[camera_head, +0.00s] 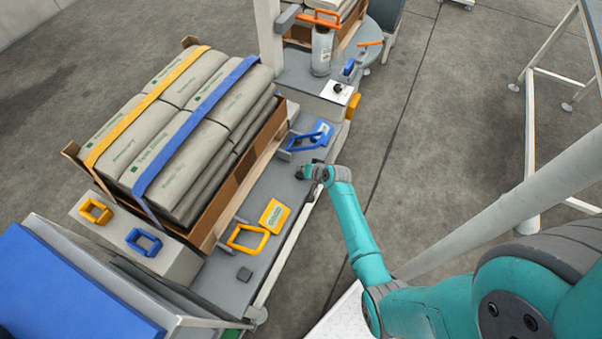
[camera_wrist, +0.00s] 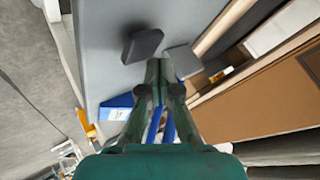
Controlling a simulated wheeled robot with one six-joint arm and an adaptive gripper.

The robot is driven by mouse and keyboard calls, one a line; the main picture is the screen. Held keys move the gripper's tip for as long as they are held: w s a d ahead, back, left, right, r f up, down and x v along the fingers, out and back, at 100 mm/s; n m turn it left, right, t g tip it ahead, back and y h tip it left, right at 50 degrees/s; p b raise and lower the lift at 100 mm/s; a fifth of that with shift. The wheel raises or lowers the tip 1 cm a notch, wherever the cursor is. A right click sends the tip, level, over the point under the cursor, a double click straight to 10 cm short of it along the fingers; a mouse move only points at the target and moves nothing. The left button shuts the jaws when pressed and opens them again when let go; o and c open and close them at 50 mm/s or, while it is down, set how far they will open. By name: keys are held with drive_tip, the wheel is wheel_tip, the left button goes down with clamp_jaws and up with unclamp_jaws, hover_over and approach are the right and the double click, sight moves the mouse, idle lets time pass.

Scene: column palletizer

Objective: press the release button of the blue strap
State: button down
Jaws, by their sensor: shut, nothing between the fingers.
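The blue strap (camera_head: 190,131) lies over the stacked sacks in the head view. Beside the stack are a blue frame handle (camera_head: 304,142) and a blue block with a white label (camera_head: 323,131); the block also shows in the wrist view (camera_wrist: 117,107). My gripper (camera_head: 301,173) is shut and empty over the grey deck, just in front of the blue handle. In the wrist view its fingertips (camera_wrist: 160,64) are close to a dark grey block (camera_wrist: 142,45), with a visible gap unclear. I cannot tell for sure whether that block is the release button.
The cardboard tray wall (camera_head: 245,177) borders the deck. A white post (camera_head: 480,220) stands at right.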

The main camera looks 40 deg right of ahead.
drive_tip(key=shift+r, duration=0.25)
drive_tip(key=shift+r, duration=2.4)
drive_tip(key=s+a+r+n+t+h, duration=0.1)
drive_tip(key=s+a+r+n, duration=0.1)
drive_tip(key=s+a, duration=0.75)
drive_tip(key=s+a+r+n+t+h, duration=0.1)
drive_tip(key=s+a+n, duration=0.1)
drive_tip(key=s+a, duration=0.75)
drive_tip(key=s+a+r+n+t+y, duration=0.1)
drive_tip(key=s+a+r+n, duration=0.1)
drive_tip(key=s+r, duration=0.8)
drive_tip(key=s+a+r+n+t+y, duration=0.1)
drive_tip(key=s+a+r+n+t, duration=0.1)
drive_tip(key=s+r, duration=0.8)
wheel_tip(320, 180, up, 4)
drive_tip(key=shift+a+r+n+t+y, duration=0.2)
drive_tip(key=shift+a+n+t+y, duration=0.15)
drive_tip(key=shift+n, duration=0.55)
